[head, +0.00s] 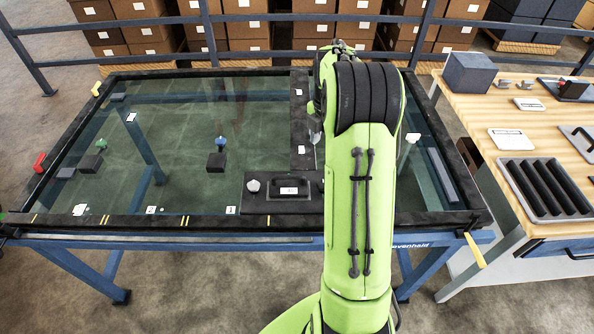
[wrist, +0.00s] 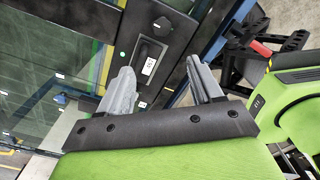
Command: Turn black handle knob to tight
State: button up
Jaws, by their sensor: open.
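A black plate (head: 300,206) lies along the front edge of the glass-topped trolley. It carries a black handle (head: 285,188) with a white label, and a knob (head: 253,186) to the handle's left. My arm covers the plate's right end. In the wrist view, a dark round knob (wrist: 162,24) stands at the plate's far end, past the black handle (wrist: 145,62). My gripper (wrist: 162,80) is open, its two grey fingers apart with nothing between them. The plate and handle show beyond the fingers. The knob's tight or loose setting cannot be told.
The trolley's dark frame (head: 160,220) borders the glass. Blue (head: 220,142), red (head: 39,161) and yellow (head: 96,88) parts are on or around it. A wooden bench (head: 500,110) with a ribbed black tray (head: 545,188) stands at right. Boxes sit behind a blue rail.

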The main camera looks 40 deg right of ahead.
aim_at(322, 184)
jog(key=f+b, duration=0.1)
jog(key=f, duration=0.4)
jog(key=f+b, duration=0.1)
jog(key=f, duration=0.4)
jog(key=f+b, duration=0.1)
jog(key=f, duration=0.4)
jog(key=shift+s+d+f, duration=0.2)
jog(key=shift+s+f, duration=0.1)
jog(key=shift+f, duration=0.1)
jog(key=c, duration=1.1)
jog(key=shift+o, duration=0.2)
